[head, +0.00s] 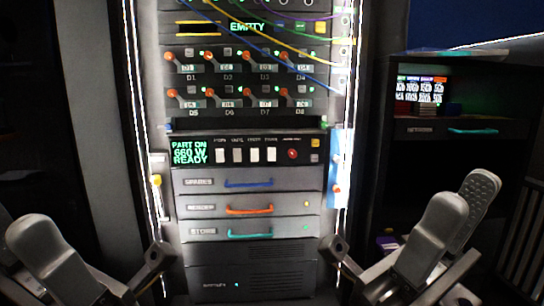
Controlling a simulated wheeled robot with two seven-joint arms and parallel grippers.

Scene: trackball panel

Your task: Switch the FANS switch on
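The dark control strip (243,150) in the middle of the rack has a row of several white rocker switches. Their small labels are too blurred to read surely, so I cannot tell which one is FANS; one white switch (237,155) is second from the left. The green display (188,152) at the strip's left reads PART ON, 660 W, READY. My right gripper (465,192) is at the lower right, its two grey fingers apart and empty, well away from the switches. My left gripper (45,258) is at the lower left, partly cut off, also far from the strip.
A red round button (292,153) sits right of the switches. Above are orange-knobbed levers (208,56) and hanging cables (290,45). Below are drawers with blue (249,183), orange (250,209) and teal (250,233) handles. A dark cabinet (455,105) stands at the right.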

